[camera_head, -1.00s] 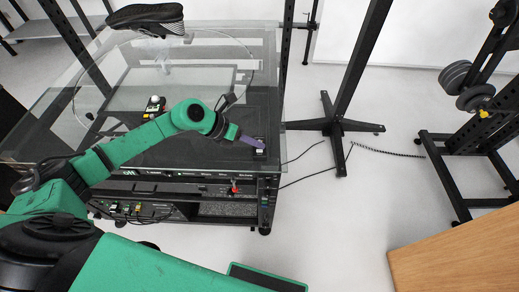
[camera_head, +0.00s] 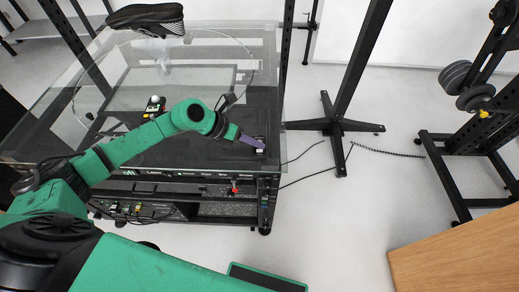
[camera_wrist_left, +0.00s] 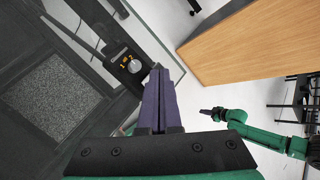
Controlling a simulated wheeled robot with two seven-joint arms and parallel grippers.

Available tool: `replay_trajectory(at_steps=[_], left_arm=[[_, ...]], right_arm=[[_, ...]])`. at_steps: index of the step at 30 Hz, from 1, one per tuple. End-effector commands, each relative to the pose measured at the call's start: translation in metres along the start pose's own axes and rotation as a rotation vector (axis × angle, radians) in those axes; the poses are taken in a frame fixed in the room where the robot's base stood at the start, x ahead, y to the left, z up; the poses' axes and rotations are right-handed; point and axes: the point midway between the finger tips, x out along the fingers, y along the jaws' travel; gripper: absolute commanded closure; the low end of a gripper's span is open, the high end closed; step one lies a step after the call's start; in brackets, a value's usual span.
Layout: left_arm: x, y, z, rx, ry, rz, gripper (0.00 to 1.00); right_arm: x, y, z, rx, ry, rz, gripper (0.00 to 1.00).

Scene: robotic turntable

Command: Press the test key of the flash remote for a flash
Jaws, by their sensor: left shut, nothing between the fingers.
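The flash remote appears to be the small dark device with a pale part (camera_head: 260,151) at the front right corner of the glass-topped table. In the left wrist view it seems to be the black box with yellow-marked keys and a round silver dial (camera_wrist_left: 134,66). My left gripper (camera_head: 259,145) has purple fingers, shut and empty, with the tips right at the remote. In the left wrist view the fingertips (camera_wrist_left: 158,68) lie just right of the dial; I cannot tell whether they touch. The test key cannot be singled out. My right gripper (camera_wrist_left: 207,111) shows small in the left wrist view.
A small box with a white knob (camera_head: 154,104) sits further left. Rack equipment is below. A wooden tabletop (camera_head: 455,250) is at the right, with open floor between.

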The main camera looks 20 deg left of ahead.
Motion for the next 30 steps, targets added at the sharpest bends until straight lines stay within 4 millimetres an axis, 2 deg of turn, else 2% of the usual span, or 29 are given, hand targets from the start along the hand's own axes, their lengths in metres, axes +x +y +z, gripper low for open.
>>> replay_trajectory(at_steps=[7,30], left_arm=[[0.006,0.005,-0.005,0.0,0.0,0.0,1.0],[0.01,0.007,-0.007,0.0,0.0,0.0,1.0]], right_arm=[[0.009,0.0,0.001,0.0,0.0,0.0,1.0],[0.013,-0.001,0.001,0.0,0.0,-0.001,1.0]])
